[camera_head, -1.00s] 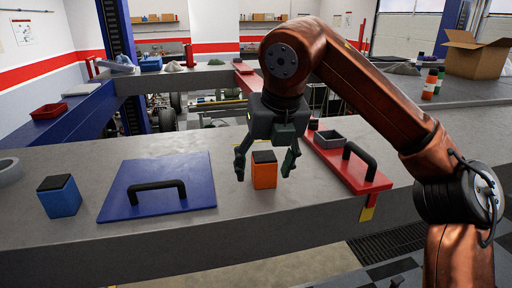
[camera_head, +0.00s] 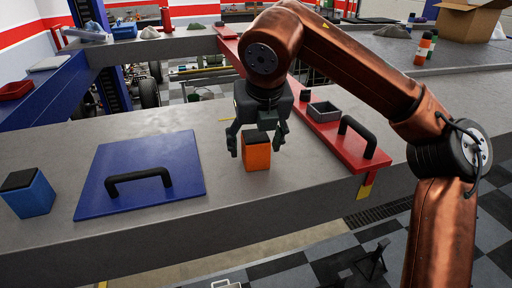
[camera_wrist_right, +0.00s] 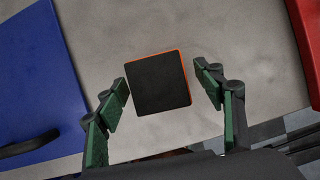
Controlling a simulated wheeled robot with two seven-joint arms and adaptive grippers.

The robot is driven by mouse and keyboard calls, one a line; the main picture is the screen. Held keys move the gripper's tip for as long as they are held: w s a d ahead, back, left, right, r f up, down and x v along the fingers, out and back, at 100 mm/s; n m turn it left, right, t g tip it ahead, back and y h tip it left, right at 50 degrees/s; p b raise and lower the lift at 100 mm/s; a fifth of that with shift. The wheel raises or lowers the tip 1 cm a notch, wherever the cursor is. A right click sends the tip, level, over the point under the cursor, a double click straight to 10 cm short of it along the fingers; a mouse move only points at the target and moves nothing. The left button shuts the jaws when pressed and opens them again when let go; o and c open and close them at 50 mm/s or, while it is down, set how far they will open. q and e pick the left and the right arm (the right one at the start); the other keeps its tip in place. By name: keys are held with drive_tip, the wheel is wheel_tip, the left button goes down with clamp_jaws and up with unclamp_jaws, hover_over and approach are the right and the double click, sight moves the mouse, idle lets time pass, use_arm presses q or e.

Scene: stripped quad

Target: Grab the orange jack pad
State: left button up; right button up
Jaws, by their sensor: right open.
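The orange jack pad (camera_head: 257,156) is a small upright block with a black top, standing on the grey bench near its front edge. My right gripper (camera_head: 256,149) is open just above it, with one finger on each side. In the right wrist view the pad's black top (camera_wrist_right: 159,82) lies between the open green-padded fingers (camera_wrist_right: 166,100), with a gap on the left and on the right. The pad is turned slightly relative to the fingers. My left gripper is not in view.
A blue board (camera_head: 142,177) with a black handle lies left of the pad, and a blue block (camera_head: 27,193) stands beyond it. A red board (camera_head: 335,138) with a black handle (camera_head: 357,137) and a grey tray (camera_head: 323,111) lies close on the right. Bare bench surrounds the pad.

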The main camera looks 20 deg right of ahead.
drive_tip(key=shift+w+f, duration=0.2)
drive_tip(key=shift+f, duration=0.25)
drive_tip(key=c, duration=1.6)
drive_tip(key=shift+c, duration=0.3)
drive_tip(key=shift+r, duration=0.15)
